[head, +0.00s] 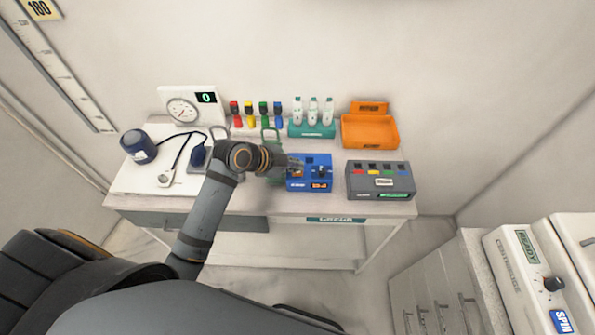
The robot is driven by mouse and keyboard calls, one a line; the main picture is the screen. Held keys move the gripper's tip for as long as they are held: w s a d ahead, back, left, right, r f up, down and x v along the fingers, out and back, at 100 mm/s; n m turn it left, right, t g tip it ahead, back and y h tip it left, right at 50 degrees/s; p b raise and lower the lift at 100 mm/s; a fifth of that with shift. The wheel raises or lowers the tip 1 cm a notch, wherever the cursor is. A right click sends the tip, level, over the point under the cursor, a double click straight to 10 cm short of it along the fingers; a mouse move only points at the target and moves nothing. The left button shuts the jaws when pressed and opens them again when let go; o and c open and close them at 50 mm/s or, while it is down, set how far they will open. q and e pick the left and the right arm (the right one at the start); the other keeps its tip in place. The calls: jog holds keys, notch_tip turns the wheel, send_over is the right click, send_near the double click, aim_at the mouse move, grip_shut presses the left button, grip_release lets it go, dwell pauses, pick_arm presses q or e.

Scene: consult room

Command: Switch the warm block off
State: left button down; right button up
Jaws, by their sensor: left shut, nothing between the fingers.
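A blue box-shaped device (309,184), which looks like the warm block, stands on the white table right of centre. A small orange display is lit on its front, and a dark knob or switch shows on its top right. My left gripper (297,168) reaches in from the left and is shut and empty. Its fingertips are over the top left part of the blue device and hide some of it; I cannot tell whether they touch it. My right gripper is out of view.
A grey box with coloured marks (381,182) stands right of the blue device. Behind are an orange tray (369,133), a teal rack of bottles (312,131) and several coloured tubes (249,114). A blood-pressure gauge (183,109) stands back left. A centrifuge (523,276) is at lower right.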

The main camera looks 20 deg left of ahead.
aim_at(295, 174)
pick_arm(q)
jog(key=shift+f, duration=0.15)
jog(key=shift+f, duration=0.3)
jog(key=shift+f+b, duration=0.45)
jog(key=shift+b, duration=0.1)
dwell(0.7)
jog(key=shift+r, duration=0.1)
jog(key=shift+r+p, duration=0.85)
notch_tip(295, 174, up, 5)
jog(key=p, duration=0.4)
jog(key=shift+p, duration=0.3)
jog(key=shift+f, duration=0.1)
dwell(0.4)
